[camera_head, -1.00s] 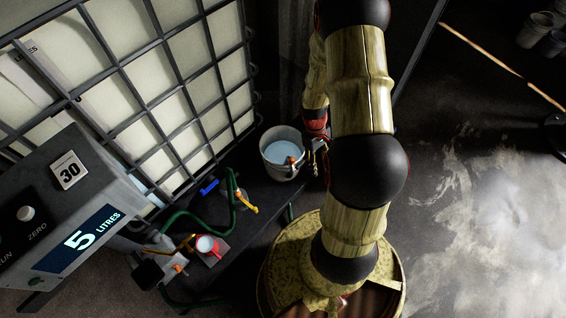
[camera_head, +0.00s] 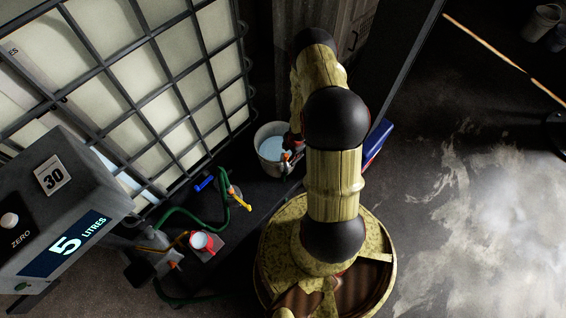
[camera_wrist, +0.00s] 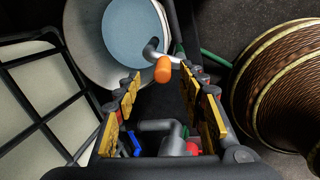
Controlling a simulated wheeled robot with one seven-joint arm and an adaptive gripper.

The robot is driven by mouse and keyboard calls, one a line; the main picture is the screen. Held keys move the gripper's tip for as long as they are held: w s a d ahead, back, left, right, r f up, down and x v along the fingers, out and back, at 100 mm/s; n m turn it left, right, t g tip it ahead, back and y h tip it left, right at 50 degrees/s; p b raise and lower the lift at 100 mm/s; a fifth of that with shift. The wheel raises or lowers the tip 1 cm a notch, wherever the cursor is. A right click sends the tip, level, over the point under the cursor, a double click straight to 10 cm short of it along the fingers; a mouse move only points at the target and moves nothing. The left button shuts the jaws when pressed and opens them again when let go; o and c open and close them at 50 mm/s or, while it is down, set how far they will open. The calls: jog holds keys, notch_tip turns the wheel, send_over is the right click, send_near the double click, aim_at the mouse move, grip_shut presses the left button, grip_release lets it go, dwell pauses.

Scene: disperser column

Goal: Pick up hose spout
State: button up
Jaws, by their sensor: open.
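A short grey bent spout with an orange tip (camera_wrist: 162,70) sits at the rim of a bucket in the wrist view. I take it for the hose spout; its orange part also shows small at the bucket in the head view (camera_head: 285,157). The bucket (camera_head: 262,138) holds pale blue liquid and also fills the top of the wrist view (camera_wrist: 84,50). My gripper (camera_wrist: 163,88) is open, with yellow-padded fingers on either side of the view. The orange tip lies just beyond the gap between the fingertips, apart from both pads. In the head view my arm partly covers the gripper.
A caged white tank (camera_head: 150,75) stands left of the bucket. A meter box (camera_head: 62,215) reading 5 litres is at lower left. A green hose (camera_head: 178,212), blue handle (camera_head: 204,183), yellow handle (camera_head: 241,203) and red cup (camera_head: 204,250) lie below the bucket. Open floor is at right.

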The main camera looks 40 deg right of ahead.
aim_at(287, 158)
jog(key=shift+s+b+x, duration=0.25)
jog(key=shift+b+x, duration=0.55)
jog(key=shift+x, duration=1.2)
jog(key=shift+s+b+x, duration=0.2)
jog(key=shift+b+x, duration=0.6)
jog(key=shift+x, duration=1.15)
jog(key=shift+a, duration=0.2)
jog(key=shift+c, duration=1.4)
jog(key=c, duration=0.7)
grip_shut()
